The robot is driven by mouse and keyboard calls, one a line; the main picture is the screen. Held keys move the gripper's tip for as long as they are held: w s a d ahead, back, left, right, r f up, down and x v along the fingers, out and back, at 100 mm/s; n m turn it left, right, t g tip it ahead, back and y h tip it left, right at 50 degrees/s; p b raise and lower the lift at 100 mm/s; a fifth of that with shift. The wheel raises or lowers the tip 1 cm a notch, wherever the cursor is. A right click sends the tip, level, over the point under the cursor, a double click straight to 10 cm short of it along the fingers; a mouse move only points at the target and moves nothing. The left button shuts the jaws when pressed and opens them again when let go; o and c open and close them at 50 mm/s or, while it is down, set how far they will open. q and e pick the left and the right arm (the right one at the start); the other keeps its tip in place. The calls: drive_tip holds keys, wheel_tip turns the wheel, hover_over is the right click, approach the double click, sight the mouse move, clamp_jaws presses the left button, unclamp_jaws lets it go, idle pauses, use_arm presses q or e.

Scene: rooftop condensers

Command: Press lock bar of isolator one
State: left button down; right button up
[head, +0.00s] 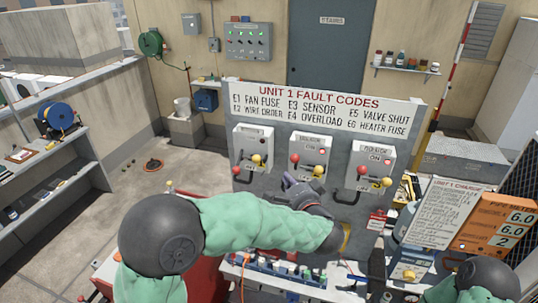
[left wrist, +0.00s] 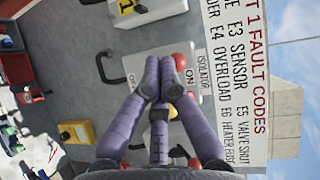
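Three pale isolator boxes sit in a row on a grey panel (head: 275,186): a left box (head: 251,139), a middle box (head: 311,146) and a right box (head: 374,154). Each carries a red knob and a yellow knob. My left gripper (head: 300,188) is in front of the panel, just below the middle box. In the left wrist view its purple fingers (left wrist: 161,92) are drawn together, with nothing seen between them, and overlap a box (left wrist: 160,65) marked ISOLATOR and ON. Contact cannot be told. Another box (left wrist: 148,8) has a yellow label. My right gripper does not show.
A fault-code sign (head: 318,110) tops the panel. Small bottles (head: 285,268) stand in a tray below it. An orange board (head: 492,222) and a white charge sheet (head: 445,212) stand at the right. A shelf unit (head: 50,170) is at the left, with open floor beside it.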

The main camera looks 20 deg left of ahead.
use_arm(q)
drive_tip(key=shift+w+a, duration=0.1)
idle(0.3)
drive_tip(key=s+a+p+x, duration=0.1)
drive_tip(key=a+x, duration=0.1)
drive_tip(key=x, duration=1)
drive_tip(key=shift+a+f, duration=0.2)
drive_tip(key=shift+a, duration=0.15)
